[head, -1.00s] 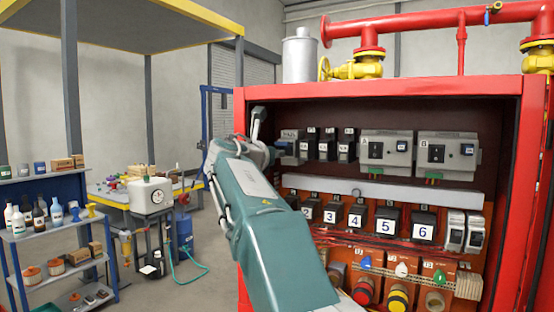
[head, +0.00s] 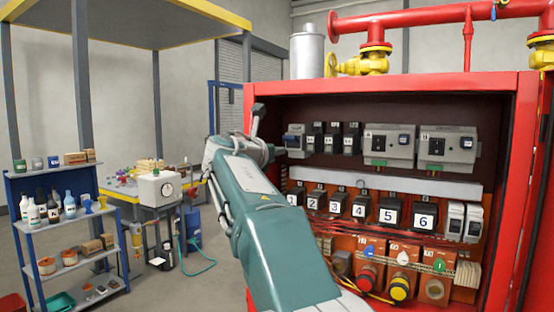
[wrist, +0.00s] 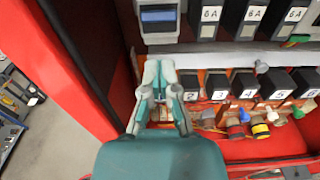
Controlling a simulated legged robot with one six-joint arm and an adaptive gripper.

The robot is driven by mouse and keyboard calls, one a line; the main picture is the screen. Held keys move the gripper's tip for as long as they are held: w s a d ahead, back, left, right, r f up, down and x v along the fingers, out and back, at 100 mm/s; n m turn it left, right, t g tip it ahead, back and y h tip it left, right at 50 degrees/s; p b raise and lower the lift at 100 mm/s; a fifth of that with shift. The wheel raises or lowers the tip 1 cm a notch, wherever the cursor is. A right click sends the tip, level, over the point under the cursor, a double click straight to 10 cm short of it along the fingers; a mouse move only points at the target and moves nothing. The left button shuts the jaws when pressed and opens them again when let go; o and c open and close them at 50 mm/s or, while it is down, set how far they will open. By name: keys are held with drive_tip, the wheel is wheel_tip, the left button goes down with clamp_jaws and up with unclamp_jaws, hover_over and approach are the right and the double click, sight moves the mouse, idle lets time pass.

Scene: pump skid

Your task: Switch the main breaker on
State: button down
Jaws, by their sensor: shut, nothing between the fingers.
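The main breaker (head: 295,141) is the grey unit at the left end of the cabinet's top row. In the wrist view the grey unit with a blue face (wrist: 159,18) at the top appears to be this breaker. I cannot make out its switch position. My gripper (wrist: 158,68) is shut and empty, just below this unit in the wrist view. Whether it touches the unit I cannot tell. In the head view my arm hides most of the gripper, at the left side of the cabinet opening.
The red cabinet frame (wrist: 72,65) stands close on the left of my gripper. Small breakers (head: 334,138) sit right of the main breaker. Numbered black units (head: 361,206) and coloured knobs (head: 400,289) lie below. A shelf rack (head: 65,228) stands far left.

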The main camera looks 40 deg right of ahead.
drive_tip(key=s+a+r, duration=0.1)
drive_tip(key=a+r, duration=0.3)
drive_tip(key=a, duration=0.2)
drive_tip(key=s+a+f+m+y, duration=0.5)
drive_tip(key=s+a+f+m, duration=0.2)
drive_tip(key=f, duration=0.6)
drive_tip(key=s+a+f+m+y, duration=0.5)
drive_tip(key=s+a+f+m, duration=0.3)
drive_tip(key=s+f, duration=0.3)
drive_tip(key=s+a+f+m+g+y, duration=0.1)
drive_tip(key=s+a+f+m+y, duration=0.5)
drive_tip(key=f, duration=0.9)
drive_tip(key=s+a+m, duration=0.1)
drive_tip(key=s+a, duration=0.2)
drive_tip(key=shift+a+f+m, duration=0.2)
drive_tip(key=shift+m, duration=0.1)
drive_tip(key=shift+d, duration=0.1)
